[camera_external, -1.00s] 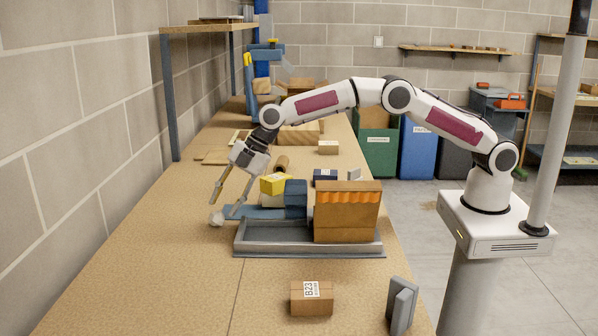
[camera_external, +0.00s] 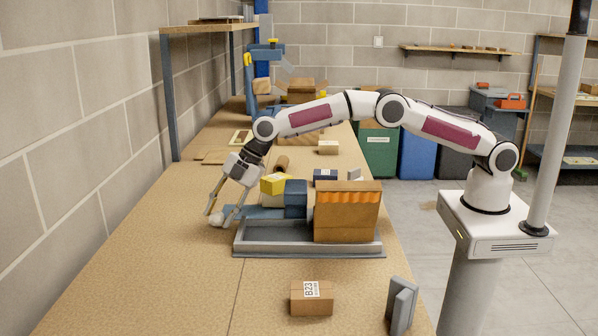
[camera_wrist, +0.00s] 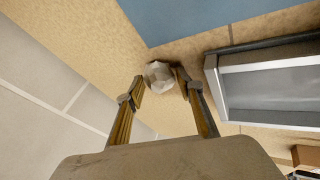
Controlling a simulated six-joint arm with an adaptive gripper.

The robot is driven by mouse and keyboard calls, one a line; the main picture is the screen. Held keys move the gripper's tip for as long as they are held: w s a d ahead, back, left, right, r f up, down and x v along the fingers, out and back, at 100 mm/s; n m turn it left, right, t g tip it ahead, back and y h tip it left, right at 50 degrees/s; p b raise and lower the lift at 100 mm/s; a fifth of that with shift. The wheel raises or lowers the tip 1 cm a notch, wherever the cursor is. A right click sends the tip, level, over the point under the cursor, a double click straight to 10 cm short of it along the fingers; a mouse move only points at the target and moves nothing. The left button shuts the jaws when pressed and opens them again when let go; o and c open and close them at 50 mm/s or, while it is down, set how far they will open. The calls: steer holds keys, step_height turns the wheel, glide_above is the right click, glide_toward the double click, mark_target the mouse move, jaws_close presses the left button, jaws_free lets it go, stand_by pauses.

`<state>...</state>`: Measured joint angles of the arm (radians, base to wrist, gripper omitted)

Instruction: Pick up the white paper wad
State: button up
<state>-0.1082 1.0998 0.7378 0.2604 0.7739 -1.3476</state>
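The white paper wad (camera_external: 217,220) lies on the tan worktop near the wall, left of the grey tray. In the wrist view, the wad (camera_wrist: 158,75) is a pale, faceted ball between the fingertips. My gripper (camera_external: 216,219) points down with its fingers around the wad. In the wrist view, my gripper (camera_wrist: 160,84) is open, with one finger on each side. The right fingertip looks very close to the wad; I cannot tell whether it touches. A small gap shows at the left fingertip.
Close to the right are the grey tray (camera_external: 262,252), a blue flat piece (camera_external: 262,212), a blue block (camera_external: 296,197) and a yellow box (camera_external: 275,184). A brown box (camera_external: 346,213) stands in the tray. The concrete wall (camera_external: 75,160) is on the left. The front worktop is mostly free.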

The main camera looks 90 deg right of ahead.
mark_target(212, 213)
steer(key=c, duration=0.5)
steer(key=shift+o, duration=0.2)
steer(key=shift+r, duration=0.15)
steer(key=shift+r, duration=1.7)
steer(key=d, duration=1.8)
steer(key=shift+f, duration=0.1)
